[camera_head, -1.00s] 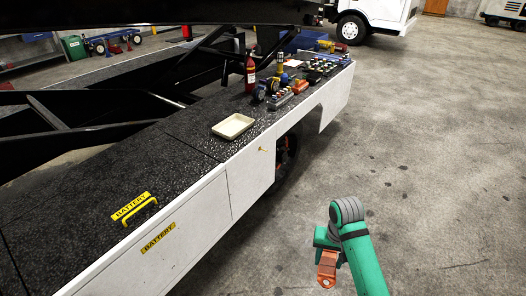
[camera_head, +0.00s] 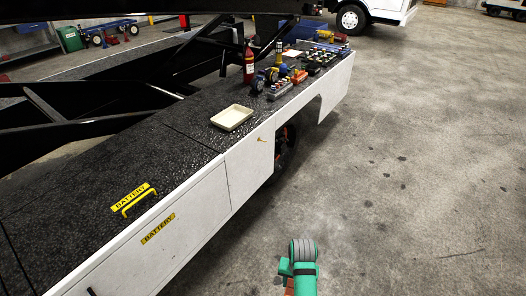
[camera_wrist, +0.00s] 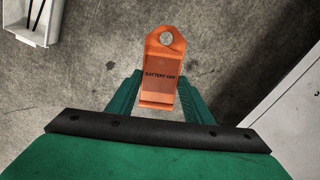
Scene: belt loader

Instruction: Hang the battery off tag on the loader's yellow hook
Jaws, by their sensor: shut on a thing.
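The orange battery off tag (camera_wrist: 162,70), with a hole near its end, is in my gripper (camera_wrist: 158,92) in the wrist view. The two green fingers are shut on its lower part. In the head view, my arm's green and grey wrist shows at the bottom; only a sliver of the orange tag (camera_head: 289,291) shows, and the fingers are cut off. A small yellow hook (camera_head: 262,140) sticks out of the loader's white side panel (camera_head: 249,155), up and left of my gripper and well apart from it.
A yellow handle (camera_head: 133,201) labelled BATTERY stands on the loader's black deck (camera_head: 75,215), with a BATTERY label (camera_head: 158,229) on the side below. A cream tray (camera_head: 232,118), a fire extinguisher (camera_head: 249,66) and controls sit farther along. The concrete floor at right is clear.

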